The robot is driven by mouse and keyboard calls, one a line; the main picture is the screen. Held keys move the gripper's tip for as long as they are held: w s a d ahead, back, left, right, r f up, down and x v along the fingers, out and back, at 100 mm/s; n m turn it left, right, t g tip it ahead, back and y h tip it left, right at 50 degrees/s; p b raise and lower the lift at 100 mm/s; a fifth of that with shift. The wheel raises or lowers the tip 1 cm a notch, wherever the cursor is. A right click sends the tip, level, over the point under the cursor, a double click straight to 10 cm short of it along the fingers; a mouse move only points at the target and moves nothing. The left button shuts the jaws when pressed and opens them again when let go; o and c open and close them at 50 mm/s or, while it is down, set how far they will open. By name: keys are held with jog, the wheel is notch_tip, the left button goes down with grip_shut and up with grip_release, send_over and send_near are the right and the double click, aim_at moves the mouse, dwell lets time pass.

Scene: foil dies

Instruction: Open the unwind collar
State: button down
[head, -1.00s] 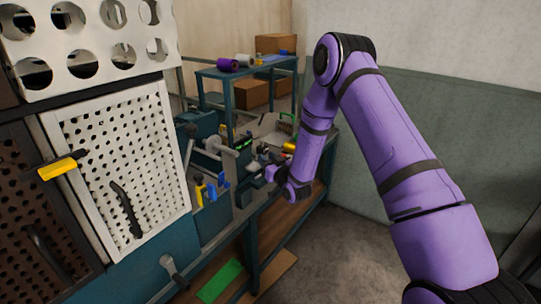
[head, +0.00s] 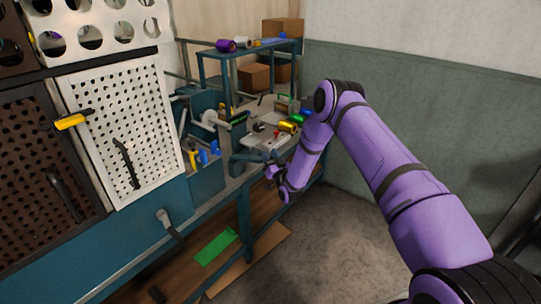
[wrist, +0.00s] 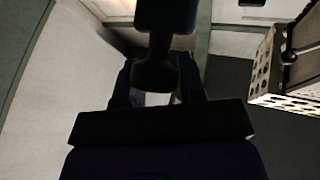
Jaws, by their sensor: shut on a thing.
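My gripper (wrist: 156,88) is shut on a dark handle with a rounded end (wrist: 155,75), which comes down between the fingers in the wrist view. That view is dark, so the fingertips' contact is hard to make out. In the head view my gripper (head: 271,171) is small, at the front right edge of the machine bench. The handle is not clear there. I cannot tell for sure whether the held handle belongs to the unwind collar. A pale round part on a shaft (head: 209,117) shows on the machine, left of my gripper.
A perforated white panel (head: 150,125) with a yellow handle (head: 72,121) stands at left. A teal shelf (head: 262,47) carries rolls, including a purple one (head: 226,45). A green mat (head: 216,246) lies below the bench. Grey floor (head: 310,250) is clear at right.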

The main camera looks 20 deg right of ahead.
jog(key=shift+w+d, duration=0.1)
jog(key=shift+d, duration=0.45)
jog(key=c, duration=0.8)
grip_release()
jog(key=shift+a, duration=0.15)
jog(key=shift+s+f, duration=0.15)
jog(key=shift+s, duration=0.2)
jog(key=v, duration=1)
jog(key=shift+s, duration=0.1)
